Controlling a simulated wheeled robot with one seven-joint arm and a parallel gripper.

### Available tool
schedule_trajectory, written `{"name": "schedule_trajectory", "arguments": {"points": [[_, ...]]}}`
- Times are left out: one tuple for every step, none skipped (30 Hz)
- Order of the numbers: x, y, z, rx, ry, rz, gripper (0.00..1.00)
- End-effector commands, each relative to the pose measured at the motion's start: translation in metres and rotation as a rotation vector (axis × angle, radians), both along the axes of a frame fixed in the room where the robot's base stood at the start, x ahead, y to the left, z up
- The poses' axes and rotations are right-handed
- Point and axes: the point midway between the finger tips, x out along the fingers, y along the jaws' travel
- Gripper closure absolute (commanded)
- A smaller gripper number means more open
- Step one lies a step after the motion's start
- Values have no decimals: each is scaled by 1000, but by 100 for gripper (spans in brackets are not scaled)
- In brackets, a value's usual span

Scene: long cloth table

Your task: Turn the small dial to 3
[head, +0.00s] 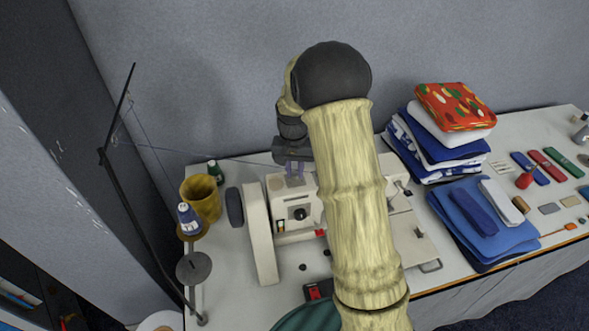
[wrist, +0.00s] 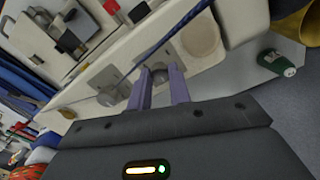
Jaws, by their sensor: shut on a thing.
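The white sewing machine (head: 260,232) stands on the table in the head view, partly hidden behind my arm. My gripper (head: 294,172) points down at the top of the machine. In the wrist view, its two purple fingers (wrist: 163,86) are shut on a small grey dial (wrist: 160,71) on the machine's pale body. Most of that dial is hidden between the fingertips, and I cannot read any number or mark on it. A dark round knob (head: 300,214) shows on the machine's front panel, below my gripper.
A thread stand (head: 118,180) with a blue-and-white spool (head: 188,218) and a mustard cup (head: 203,196) are left of the machine. Folded cloth (head: 440,146) is piled right. A dark blue thread (wrist: 165,42) crosses near my fingers.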

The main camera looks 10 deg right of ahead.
Motion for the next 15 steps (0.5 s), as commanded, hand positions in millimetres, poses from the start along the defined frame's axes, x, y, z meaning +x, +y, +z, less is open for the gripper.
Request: {"name": "schedule_trajectory", "arguments": {"points": [[3,0,2,1,-9,0,100],[3,0,2,1,-9,0,77],[2,0,2,1,-9,0,69],[2,0,2,0,-9,0,63],[2,-1,2,0,-8,0,59],[2,-1,2,1,-7,-1,59],[2,-1,2,0,-5,-1,59],[1,-1,1,0,-5,-1,59],[1,-1,1,0,-4,-1,59],[1,-1,1,0,-4,-1,59],[1,-1,1,1,-4,-1,59],[1,-1,1,0,-3,-2,59],[1,-1,1,0,-2,-2,59],[1,-1,2,0,-2,-1,59],[1,-1,3,0,-2,-1,59]]}}
